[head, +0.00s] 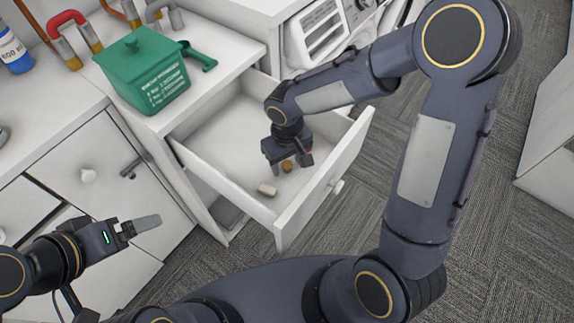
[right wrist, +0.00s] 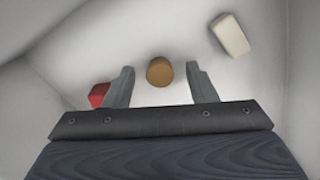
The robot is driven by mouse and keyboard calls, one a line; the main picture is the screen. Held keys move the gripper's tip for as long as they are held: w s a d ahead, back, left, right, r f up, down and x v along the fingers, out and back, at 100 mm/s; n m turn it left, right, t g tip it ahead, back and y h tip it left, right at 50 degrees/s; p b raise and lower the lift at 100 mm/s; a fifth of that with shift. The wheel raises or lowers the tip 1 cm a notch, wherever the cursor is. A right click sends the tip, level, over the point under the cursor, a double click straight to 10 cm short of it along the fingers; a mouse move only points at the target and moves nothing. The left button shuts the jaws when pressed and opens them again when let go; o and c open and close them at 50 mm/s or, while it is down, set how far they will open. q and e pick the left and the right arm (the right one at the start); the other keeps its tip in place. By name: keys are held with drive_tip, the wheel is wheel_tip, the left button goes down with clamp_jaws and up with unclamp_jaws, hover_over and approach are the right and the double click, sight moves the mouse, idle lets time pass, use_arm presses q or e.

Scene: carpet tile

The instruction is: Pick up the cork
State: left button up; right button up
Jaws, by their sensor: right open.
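The cork (head: 287,166) is a small brown round piece on the floor of the open white drawer (head: 215,130). In the right wrist view the cork (right wrist: 160,71) shows between the tips of my right gripper's fingers, with a gap on each side. My right gripper (head: 288,164) reaches down into the drawer; it is open and empty, its fingers (right wrist: 160,86) either side of the cork. My left gripper (head: 146,224) is outside the drawer at the lower left, in front of the cabinet; its finger opening cannot be made out.
A cream block (head: 267,189) lies near the cork in the drawer, also in the right wrist view (right wrist: 231,35). A red item (right wrist: 98,95) lies beside the left finger there. Drawer walls surround my right gripper. A green box (head: 143,72) with a scoop stands on the counter.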

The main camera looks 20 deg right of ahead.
drive_tip(key=c, duration=1.1)
drive_tip(key=shift+o, duration=0.2)
